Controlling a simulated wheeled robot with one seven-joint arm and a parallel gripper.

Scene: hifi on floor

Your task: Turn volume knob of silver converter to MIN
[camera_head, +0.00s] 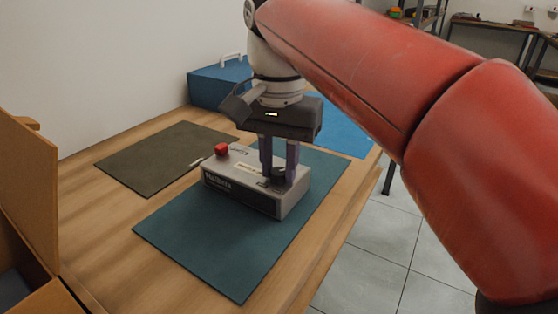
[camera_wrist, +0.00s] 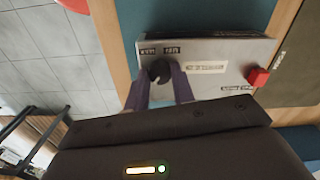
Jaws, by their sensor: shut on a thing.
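The silver converter (camera_head: 236,190) is a grey box lying on a teal mat on the table. It has a red button (camera_head: 221,150) at its left end and a dark knob (camera_head: 279,174) at its right end. My gripper (camera_head: 279,170) points down over the right end, its two purple fingers shut on the knob. In the wrist view the dark round knob (camera_wrist: 159,71) sits between the fingertips (camera_wrist: 159,80). Two small labels (camera_wrist: 160,49) lie beside the knob; their text is too small to read surely. The fingers hide part of the knob.
The teal mat (camera_head: 230,255) has free room in front of the converter. An olive mat (camera_head: 160,158) lies to the left, a blue mat (camera_head: 345,128) behind. A blue box with a white handle (camera_head: 215,86) stands at the back. A cardboard box (camera_head: 30,215) is at the left edge.

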